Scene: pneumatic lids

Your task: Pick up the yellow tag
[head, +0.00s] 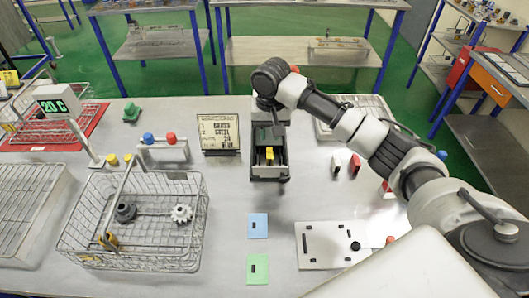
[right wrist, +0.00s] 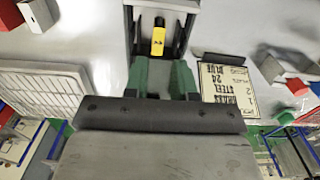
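The yellow tag (head: 269,153) lies inside a narrow grey box with a dark interior (head: 269,173) at the middle of the table. In the right wrist view the yellow tag (right wrist: 158,42) shows between the box's side walls, with a small dark part at its end. My right gripper (head: 274,128) is above the far end of the box, pointing down. In the right wrist view its two green fingers (right wrist: 162,68) are apart, with nothing between them; the tag is beyond their tips. My left gripper is not in view.
A sign board (head: 219,132) stands close to the left of the box. A wire basket (head: 135,255) with gears is further left. Blue (head: 257,232) and green (head: 263,275) cards and a white plate (head: 315,262) lie in front. Small red and white blocks (head: 354,164) are to the right.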

